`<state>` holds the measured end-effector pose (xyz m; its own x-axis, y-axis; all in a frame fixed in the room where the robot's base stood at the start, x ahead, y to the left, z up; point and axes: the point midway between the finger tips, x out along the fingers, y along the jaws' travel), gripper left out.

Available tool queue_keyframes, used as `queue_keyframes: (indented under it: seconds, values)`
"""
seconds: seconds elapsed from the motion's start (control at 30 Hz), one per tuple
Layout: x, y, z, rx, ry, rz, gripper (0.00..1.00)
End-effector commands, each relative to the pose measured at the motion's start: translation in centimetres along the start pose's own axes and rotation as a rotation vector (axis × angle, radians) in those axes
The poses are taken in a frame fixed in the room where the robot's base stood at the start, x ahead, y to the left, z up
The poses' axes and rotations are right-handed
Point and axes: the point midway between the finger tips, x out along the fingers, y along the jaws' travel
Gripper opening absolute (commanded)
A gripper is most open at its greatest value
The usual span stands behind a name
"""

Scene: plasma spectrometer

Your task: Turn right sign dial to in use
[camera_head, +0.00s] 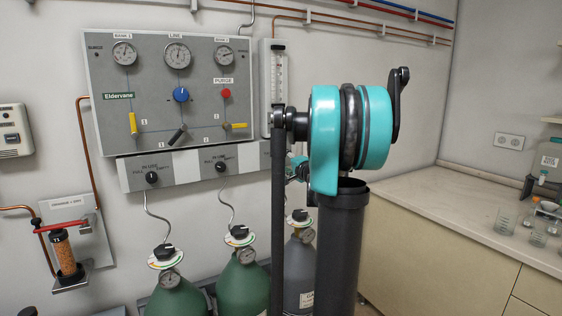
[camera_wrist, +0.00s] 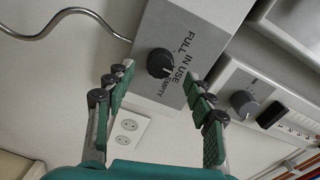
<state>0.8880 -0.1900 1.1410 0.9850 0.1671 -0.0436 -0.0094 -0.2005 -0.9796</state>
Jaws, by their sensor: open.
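In the wrist view a black round sign dial (camera_wrist: 160,63) sits on a grey box face, with the printed words FULL, IN USE and EMPTY around its side. I cannot tell which word its pointer marks. My gripper (camera_wrist: 160,90) is open, its green-padded fingers to either side of and below the dial in the picture, apart from it, with nothing between them. In the head view two sign dials show on the strip below the gauge panel, a left one (camera_head: 152,177) and a middle one (camera_head: 220,166). The strip's right part and most of my gripper are hidden by my arm.
The gauge panel (camera_head: 180,90) hangs above the strip. Green gas cylinders (camera_head: 243,288) and a grey one (camera_head: 300,270) stand below. A counter (camera_head: 470,205) lies right.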

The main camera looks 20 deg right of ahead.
Motion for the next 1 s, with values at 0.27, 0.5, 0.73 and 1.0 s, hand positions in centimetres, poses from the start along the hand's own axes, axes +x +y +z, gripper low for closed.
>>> queue_keyframes:
  seconds: [0.27, 0.5, 0.73, 1.0]
  values:
    - [-5.8, 0.1, -0.1, 0.000, 0.004, 0.001, 0.54]
    - [-8.2, 0.0, 0.0, 0.000, 0.002, 0.001, 0.54]
    - [-8.6, 0.0, 0.0, 0.000, 0.000, 0.000, 0.54]
    - [-8.6, 0.0, 0.0, 0.000, 0.000, 0.000, 0.54]
